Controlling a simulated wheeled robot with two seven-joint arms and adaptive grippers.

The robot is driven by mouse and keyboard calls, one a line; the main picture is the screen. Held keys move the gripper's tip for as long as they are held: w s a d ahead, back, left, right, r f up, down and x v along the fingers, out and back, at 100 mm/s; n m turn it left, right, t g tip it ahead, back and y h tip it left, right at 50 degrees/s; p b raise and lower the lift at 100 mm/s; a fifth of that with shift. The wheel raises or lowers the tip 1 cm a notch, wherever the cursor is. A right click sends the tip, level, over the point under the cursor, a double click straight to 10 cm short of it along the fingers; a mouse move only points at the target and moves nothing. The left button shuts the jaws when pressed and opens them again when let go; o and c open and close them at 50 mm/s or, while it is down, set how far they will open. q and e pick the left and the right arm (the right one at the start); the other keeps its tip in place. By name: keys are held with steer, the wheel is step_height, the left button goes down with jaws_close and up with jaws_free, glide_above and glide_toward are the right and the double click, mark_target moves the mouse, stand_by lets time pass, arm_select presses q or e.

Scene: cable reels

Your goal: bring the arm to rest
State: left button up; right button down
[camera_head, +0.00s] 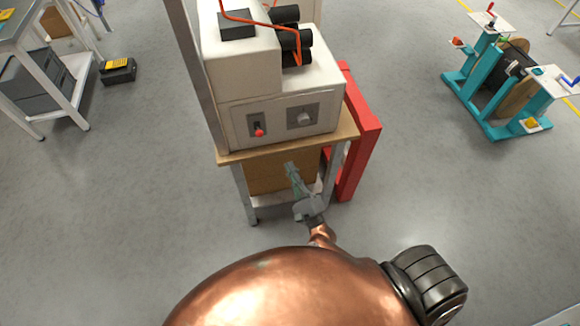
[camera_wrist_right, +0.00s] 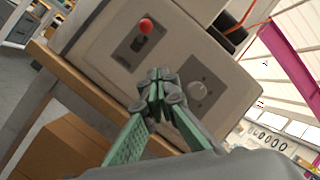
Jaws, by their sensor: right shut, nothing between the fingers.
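My right gripper (camera_head: 292,171) reaches up from below in the head view, in front of the wooden-topped bench and below the front panel of the machine. In the right wrist view its green-padded fingers (camera_wrist_right: 157,92) meet at the tips, shut and empty. The machine (camera_head: 270,85) is a cream box with a red knob (camera_head: 259,132) and a grey dial (camera_head: 305,118) on its front. In the wrist view the fingertips appear in front of the panel between the red knob (camera_wrist_right: 145,26) and the dial (camera_wrist_right: 197,91). My left gripper is not in view.
The bench (camera_head: 290,148) carries the machine, with a cardboard box (camera_head: 262,172) underneath. A red post (camera_head: 360,140) stands at its right. A teal reel stand (camera_head: 490,85) is at the far right. A black toolbox (camera_head: 117,70) lies on the floor at left.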

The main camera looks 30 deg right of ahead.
steer(key=s+d+f+n+g+y, duration=0.15)
steer(key=f+n, duration=0.25)
steer(key=f, duration=0.6)
steer(key=s+d+f+n+g, duration=0.1)
steer(key=s+f+n+g, duration=0.3)
steer(key=f, duration=0.7)
steer(key=w+d+f+n+g+y, duration=0.15)
steer(key=f+n, duration=0.35)
steer(key=f, duration=0.5)
steer(key=s+d+f+n+g+h, duration=0.2)
steer(key=s+f+n+g, duration=0.4)
steer(key=s+f, duration=1.15)
steer(key=s+d+f+n+g, duration=0.1)
steer(key=s+f+n+g, duration=0.2)
steer(key=s, duration=1)
steer(key=s+d+f+n+g, duration=0.1)
steer(key=s+f+n+g, duration=0.3)
steer(key=s+f, duration=0.6)
steer(key=s+g, duration=0.1)
steer(key=s, duration=0.2)
steer(key=shift+d+h, duration=0.3)
steer(key=shift+h, duration=0.1)
